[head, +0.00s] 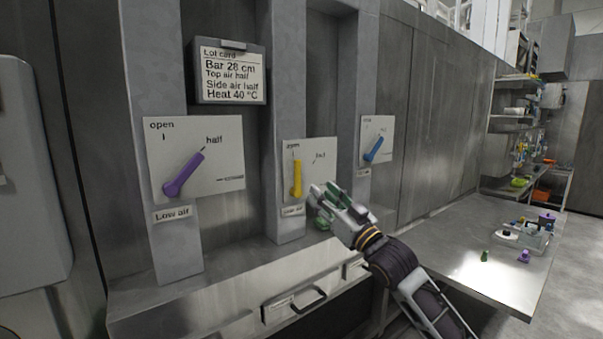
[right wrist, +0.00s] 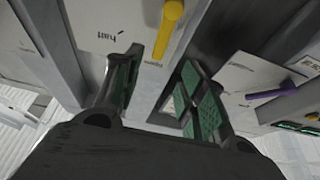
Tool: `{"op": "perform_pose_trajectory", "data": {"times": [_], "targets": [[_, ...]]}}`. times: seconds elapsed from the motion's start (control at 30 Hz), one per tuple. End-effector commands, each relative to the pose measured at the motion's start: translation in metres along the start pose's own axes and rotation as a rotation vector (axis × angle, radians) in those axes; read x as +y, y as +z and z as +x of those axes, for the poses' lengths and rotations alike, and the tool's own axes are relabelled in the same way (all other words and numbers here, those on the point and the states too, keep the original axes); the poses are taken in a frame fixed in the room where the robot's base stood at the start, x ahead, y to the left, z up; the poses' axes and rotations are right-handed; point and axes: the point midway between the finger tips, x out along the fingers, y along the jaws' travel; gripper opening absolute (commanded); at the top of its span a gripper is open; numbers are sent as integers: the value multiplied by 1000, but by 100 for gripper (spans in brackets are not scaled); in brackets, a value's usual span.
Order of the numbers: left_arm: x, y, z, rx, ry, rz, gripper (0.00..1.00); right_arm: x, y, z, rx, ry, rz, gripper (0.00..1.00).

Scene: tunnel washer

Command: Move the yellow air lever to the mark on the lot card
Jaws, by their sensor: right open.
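The yellow lever (head: 297,182) on the middle plate (head: 320,158) stands nearly upright, pointing at the "open" mark; the "half" mark is to its upper right. My left gripper is not in view.
A purple lever (head: 184,175) on the left plate points toward "half". A blue lever (head: 373,149) is on the plate further right. A drawer handle (head: 308,300) juts out below. A metal table (head: 460,235) with small items stands right.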

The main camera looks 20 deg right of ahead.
Motion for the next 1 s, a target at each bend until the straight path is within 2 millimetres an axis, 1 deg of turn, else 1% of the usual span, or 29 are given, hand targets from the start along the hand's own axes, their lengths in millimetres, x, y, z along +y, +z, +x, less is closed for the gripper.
{"op": "perform_pose_trajectory", "data": {"times": [0.6,1.0], "targets": [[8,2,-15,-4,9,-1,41,0,-1,52,1,1,0,41],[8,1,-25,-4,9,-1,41,0,-1,88,0,1,0,41]]}}
